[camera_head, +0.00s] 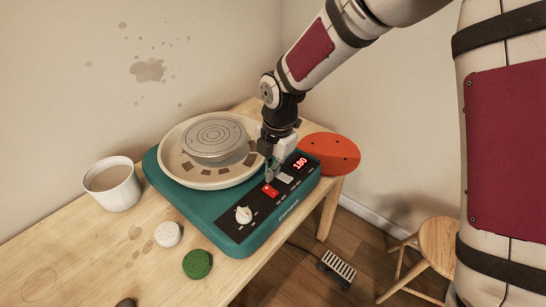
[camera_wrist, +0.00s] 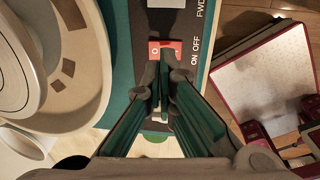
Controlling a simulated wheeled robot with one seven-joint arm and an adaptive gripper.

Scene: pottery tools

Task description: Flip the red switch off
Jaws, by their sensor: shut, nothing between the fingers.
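The red switch (camera_head: 270,190) sits on the black control panel of a teal pottery wheel (camera_head: 225,240). In the wrist view the switch (camera_wrist: 172,48) shows a red end with a white mark, beside the words ON and OFF. My gripper (camera_head: 268,178) points down at the switch, with its fingertips right at or just above it. In the wrist view my gripper (camera_wrist: 162,70) is shut and empty, and its fingers hide part of the switch. I cannot tell whether the tips touch it. The display (camera_head: 300,163) is lit and reads 180.
A white knob (camera_head: 243,215) and a pale switch (camera_head: 286,178) flank the red switch on the panel. The splash pan with wheel head (camera_head: 213,140) stands behind.

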